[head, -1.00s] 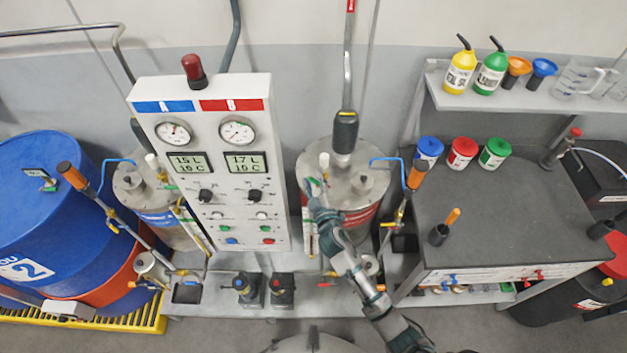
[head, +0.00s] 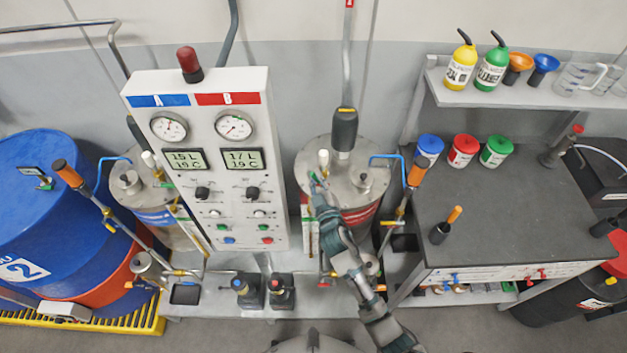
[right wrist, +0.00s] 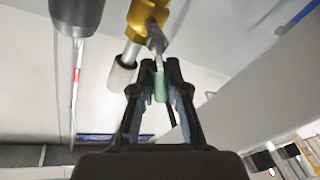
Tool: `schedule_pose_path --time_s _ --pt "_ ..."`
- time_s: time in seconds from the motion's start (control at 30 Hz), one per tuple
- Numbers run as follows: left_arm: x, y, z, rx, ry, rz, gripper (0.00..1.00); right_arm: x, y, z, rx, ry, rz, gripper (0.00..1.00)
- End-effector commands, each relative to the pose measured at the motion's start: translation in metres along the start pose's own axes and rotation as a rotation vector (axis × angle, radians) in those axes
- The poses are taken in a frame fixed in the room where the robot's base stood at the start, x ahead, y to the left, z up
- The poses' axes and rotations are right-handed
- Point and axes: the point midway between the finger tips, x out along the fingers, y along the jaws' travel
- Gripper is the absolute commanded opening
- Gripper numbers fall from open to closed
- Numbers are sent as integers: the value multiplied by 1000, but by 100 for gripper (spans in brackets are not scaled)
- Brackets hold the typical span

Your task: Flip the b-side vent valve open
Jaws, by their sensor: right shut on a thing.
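The B-side tank (head: 372,180) is a steel drum with a red band, right of the panel. Its vent valve shows in the right wrist view as a brass body (right wrist: 147,14) with a green lever (right wrist: 158,84). My right gripper (head: 316,184) is at the left side of the tank's lid; in the right wrist view its fingers (right wrist: 158,88) are closed around the green lever. In the head view the fingers mostly hide the lever. My left gripper is not in view.
The A/B gauge panel (head: 204,221) stands close left of my right gripper. A blue hose (head: 386,157) and an orange-handled pump (head: 416,174) are on the right of the tank. A dark-topped bench (head: 520,210) stands farther right.

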Motion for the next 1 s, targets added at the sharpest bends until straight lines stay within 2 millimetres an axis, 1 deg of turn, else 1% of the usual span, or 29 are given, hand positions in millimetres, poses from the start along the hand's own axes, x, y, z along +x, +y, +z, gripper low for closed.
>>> schedule_pose_path --time_s 0.03,0.2,0.5,0.7,1.0 --pt "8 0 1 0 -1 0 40 -2 -2 6 43 1 4 0" --pt "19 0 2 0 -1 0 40 -3 4 7 182 27 30 0" --pt "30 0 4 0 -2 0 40 -5 13 8 394 69 67 0" --pt "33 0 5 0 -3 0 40 -6 17 10 487 85 83 0" --pt "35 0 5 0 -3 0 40 -7 19 12 540 93 92 0"
